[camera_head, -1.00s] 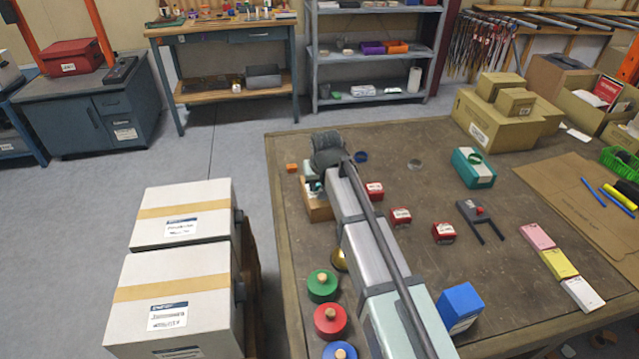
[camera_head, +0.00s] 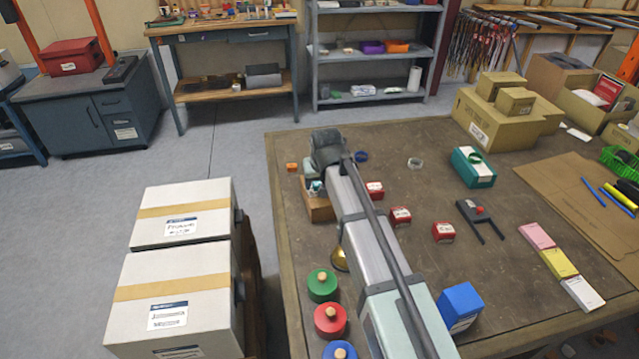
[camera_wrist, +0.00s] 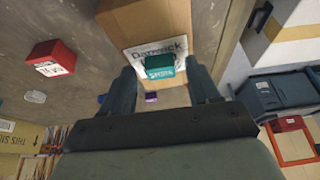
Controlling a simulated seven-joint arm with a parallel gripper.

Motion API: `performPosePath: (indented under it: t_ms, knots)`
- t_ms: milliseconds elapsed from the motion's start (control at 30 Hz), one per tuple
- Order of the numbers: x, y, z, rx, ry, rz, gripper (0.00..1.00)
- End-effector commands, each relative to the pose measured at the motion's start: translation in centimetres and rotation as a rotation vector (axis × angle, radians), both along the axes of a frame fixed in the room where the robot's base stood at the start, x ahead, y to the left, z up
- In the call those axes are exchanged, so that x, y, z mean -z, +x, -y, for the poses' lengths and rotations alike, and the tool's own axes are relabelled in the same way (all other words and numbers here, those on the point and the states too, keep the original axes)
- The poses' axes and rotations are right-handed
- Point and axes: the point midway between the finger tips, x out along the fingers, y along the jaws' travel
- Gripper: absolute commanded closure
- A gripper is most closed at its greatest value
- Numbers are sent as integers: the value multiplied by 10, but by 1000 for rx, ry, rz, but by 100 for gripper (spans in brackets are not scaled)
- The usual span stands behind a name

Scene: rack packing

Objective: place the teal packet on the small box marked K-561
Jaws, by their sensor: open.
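The teal packet (camera_wrist: 159,67) with white lettering shows between the fingertips of my gripper (camera_wrist: 161,72) in the wrist view. The fingers are open, with a visible gap on both sides of the packet. Behind it is a brown cardboard box (camera_wrist: 146,22) with a white label, partly covered by the packet; whether they touch is unclear. In the head view this box (camera_head: 319,209) stands at the table's left side under my wrist. Small red boxes (camera_head: 401,216) (camera_head: 444,232) stand to the right, one also in the wrist view (camera_wrist: 50,58). No K-561 marking is readable.
A blue box (camera_head: 460,304), colored discs with knobs (camera_head: 330,320) and a larger teal box (camera_head: 473,167) with a green ring stand on the table. A black two-pronged tool (camera_head: 480,217) lies right of the red boxes. The table's middle back is mostly clear.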

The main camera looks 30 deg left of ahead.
Motion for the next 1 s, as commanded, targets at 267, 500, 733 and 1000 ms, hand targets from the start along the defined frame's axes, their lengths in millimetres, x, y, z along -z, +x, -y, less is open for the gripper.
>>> performPosePath:
  t_ms: [267,500,733,1000]
  knots:
    - [-42,-13,13,0,2,2,39]
    - [-77,-23,23,0,1,1,39]
    - [-98,-29,29,0,1,1,39]
    - [-105,-31,31,0,0,0,39]
